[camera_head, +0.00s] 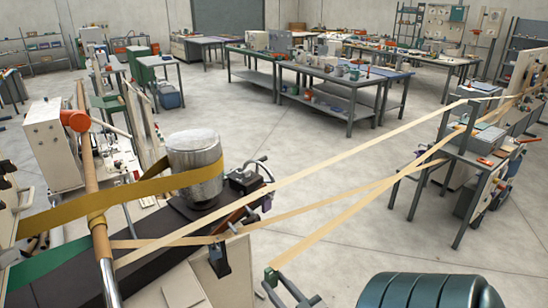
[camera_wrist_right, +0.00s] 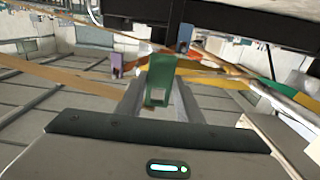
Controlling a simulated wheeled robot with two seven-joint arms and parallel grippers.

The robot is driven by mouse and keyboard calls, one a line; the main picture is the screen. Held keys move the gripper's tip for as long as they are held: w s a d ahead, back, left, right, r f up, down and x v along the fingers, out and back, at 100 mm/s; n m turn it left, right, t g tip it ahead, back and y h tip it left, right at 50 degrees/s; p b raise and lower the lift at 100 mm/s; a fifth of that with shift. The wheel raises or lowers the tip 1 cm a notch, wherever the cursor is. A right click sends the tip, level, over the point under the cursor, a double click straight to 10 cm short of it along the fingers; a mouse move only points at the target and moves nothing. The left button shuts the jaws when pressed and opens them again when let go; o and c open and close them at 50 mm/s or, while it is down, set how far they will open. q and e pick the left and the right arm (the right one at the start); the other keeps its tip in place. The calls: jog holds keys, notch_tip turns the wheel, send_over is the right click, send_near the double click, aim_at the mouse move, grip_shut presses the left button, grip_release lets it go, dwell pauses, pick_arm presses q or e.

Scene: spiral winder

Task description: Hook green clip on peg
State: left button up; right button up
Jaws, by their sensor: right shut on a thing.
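The green clip (camera_head: 271,276) is at the bottom middle of the head view, at the end of a tan band (camera_head: 350,213) that runs up to the right. My right gripper (camera_head: 284,291) is shut on it. In the right wrist view the green clip (camera_wrist_right: 160,75) stands between the two grey fingers, with a pale patch near its lower end. I cannot pick out the peg for certain. A dark block (camera_head: 220,258) stands left of the gripper, apart from the clip. My left gripper is not in view.
A metal drum (camera_head: 194,160) with an ochre band (camera_head: 125,192) stands on a dark bed (camera_head: 75,265) at the left. Other tan bands (camera_head: 330,160) cross to the right workbench (camera_head: 475,157). Open floor (camera_head: 350,265) lies between.

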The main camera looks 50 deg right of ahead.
jog(key=shift+v, duration=1.15)
